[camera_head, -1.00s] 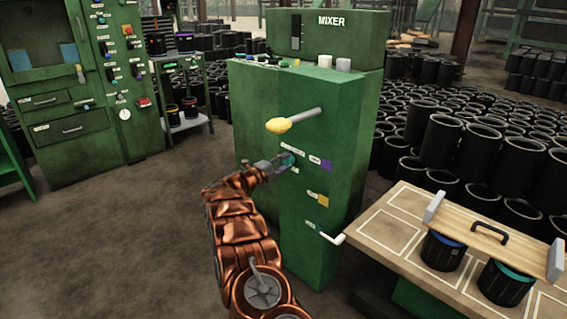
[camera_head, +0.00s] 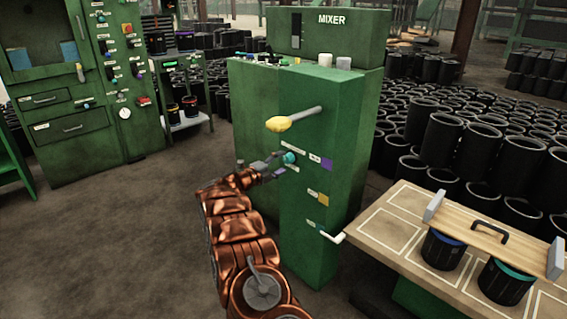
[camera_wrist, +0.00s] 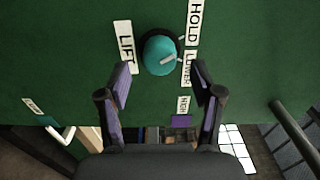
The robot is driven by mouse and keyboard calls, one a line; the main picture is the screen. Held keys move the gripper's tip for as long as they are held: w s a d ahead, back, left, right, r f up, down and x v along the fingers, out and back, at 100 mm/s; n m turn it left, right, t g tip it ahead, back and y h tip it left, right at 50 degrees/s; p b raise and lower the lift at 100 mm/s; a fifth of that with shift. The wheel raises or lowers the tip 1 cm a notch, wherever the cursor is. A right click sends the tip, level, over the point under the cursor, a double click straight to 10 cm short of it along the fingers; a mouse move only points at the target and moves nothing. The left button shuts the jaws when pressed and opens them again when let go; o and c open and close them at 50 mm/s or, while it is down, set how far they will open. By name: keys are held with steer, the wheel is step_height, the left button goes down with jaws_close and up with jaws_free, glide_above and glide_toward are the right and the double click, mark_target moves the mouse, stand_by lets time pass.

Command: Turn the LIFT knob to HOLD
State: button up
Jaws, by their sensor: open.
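The teal round knob (camera_head: 289,157) is on the green front of the mixer cabinet (camera_head: 318,215), below a yellow-tipped lever. In the wrist view the knob (camera_wrist: 160,55) is near the top centre, with a LIFT label (camera_wrist: 125,47) to its left, a HOLD label (camera_wrist: 194,22) at upper right and a LOWER label (camera_wrist: 187,68) at right. A small pale mark shows on the knob's lower right; I cannot tell surely which label it faces. My gripper (camera_wrist: 163,72) is open and empty, its fingertips short of the knob and apart from it.
The yellow-tipped lever (camera_head: 292,120) sticks out just above the knob. A white-handled crank (camera_head: 332,237) projects lower down. A table with containers (camera_head: 443,250) stands at right. The floor at left (camera_head: 110,230) is clear.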

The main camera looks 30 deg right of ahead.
steer(key=v, duration=1)
